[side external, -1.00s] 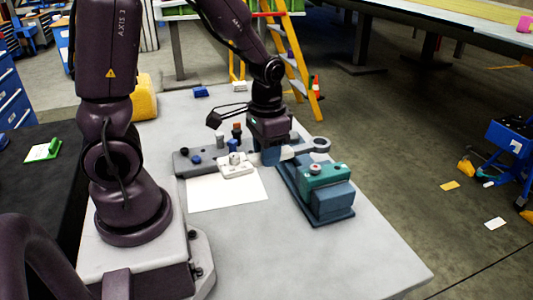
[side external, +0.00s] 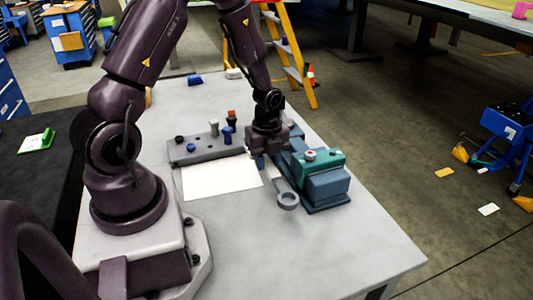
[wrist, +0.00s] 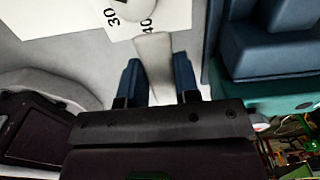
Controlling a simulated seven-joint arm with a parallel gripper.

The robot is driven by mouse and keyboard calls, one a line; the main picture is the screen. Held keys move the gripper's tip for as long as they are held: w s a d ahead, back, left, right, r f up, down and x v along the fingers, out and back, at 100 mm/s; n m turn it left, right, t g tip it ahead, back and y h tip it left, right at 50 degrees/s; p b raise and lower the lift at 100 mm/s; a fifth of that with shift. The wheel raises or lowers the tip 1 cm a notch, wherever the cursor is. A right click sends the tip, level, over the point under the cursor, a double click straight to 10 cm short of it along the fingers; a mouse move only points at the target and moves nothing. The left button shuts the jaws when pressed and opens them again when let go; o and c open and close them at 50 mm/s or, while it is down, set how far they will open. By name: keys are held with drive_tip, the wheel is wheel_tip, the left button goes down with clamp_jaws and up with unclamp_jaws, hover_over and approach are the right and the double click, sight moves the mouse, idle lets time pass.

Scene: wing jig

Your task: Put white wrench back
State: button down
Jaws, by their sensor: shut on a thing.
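The white wrench shows in the side external view as a pale grey shaft with a ring end (side external: 287,200) that points toward the camera. My gripper (side external: 264,160) is shut on it, left of the blue and teal vise-like fixture (side external: 325,178). In the wrist view the wrench's pale shaft (wrist: 153,62) runs between the two dark blue fingers of my gripper (wrist: 158,82). The far part of the shaft overlaps the edge of a white sheet (wrist: 180,12). I cannot tell whether the wrench touches the table.
The white sheet (side external: 222,180) lies on the grey table (side external: 330,245), with printed numbers showing in the wrist view. A grey block (side external: 205,148) with several knobs and pegs stands behind it. The front of the table is clear. A yellow ladder (side external: 298,60) stands beyond.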

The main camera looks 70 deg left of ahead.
sight(267, 188)
drive_tip(key=shift+f, duration=2.85)
drive_tip(key=shift+f, duration=0.55)
drive_tip(key=c, duration=0.8)
unclamp_jaws()
